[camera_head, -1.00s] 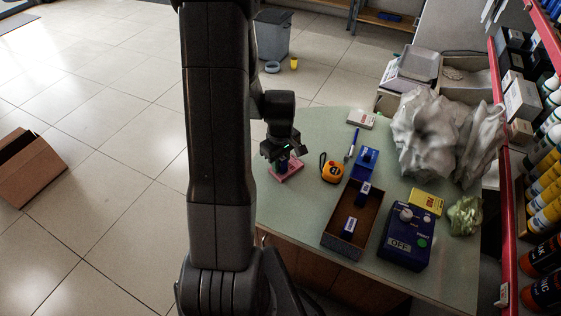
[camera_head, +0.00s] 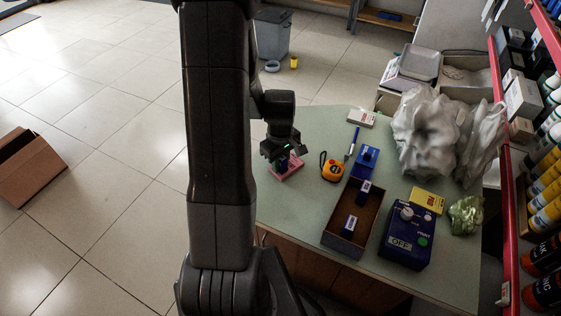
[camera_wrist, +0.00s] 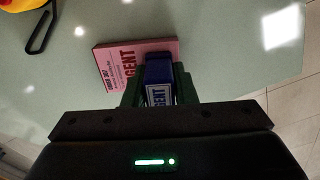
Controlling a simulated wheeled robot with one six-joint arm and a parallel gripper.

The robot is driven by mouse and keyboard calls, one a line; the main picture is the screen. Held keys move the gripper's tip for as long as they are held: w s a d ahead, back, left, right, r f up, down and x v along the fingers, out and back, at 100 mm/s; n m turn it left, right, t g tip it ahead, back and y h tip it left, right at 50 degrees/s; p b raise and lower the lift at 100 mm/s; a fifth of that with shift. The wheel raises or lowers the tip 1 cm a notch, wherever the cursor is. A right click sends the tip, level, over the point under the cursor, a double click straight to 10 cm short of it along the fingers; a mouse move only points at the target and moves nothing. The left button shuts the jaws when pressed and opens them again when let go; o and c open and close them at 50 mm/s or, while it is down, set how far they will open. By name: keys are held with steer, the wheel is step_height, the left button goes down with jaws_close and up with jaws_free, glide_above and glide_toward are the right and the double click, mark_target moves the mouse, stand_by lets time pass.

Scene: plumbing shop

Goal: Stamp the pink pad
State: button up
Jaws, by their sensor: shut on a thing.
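The pink pad (camera_head: 290,172) lies at the left part of the green table top. In the wrist view the pink pad (camera_wrist: 112,68) shows small dark print and large dark red letters ending in "GENT", partly covered by the stamp. My gripper (camera_head: 284,158) is shut on a blue stamp (camera_wrist: 158,72) with a white label, also ending in "ENT". The stamp is over the pad's right part in the wrist view. Its lower face is hidden, so I cannot tell whether it touches the pad.
An orange tape measure (camera_head: 332,167) lies right of the pad, with a pen (camera_head: 352,143) beyond. A brown open tray (camera_head: 335,240) holds more blue stamps. Table around the pad is clear.

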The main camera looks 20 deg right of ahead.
stand_by(0.4)
steer(key=shift+r+p, duration=2.15)
steer(key=shift+r, duration=0.85)
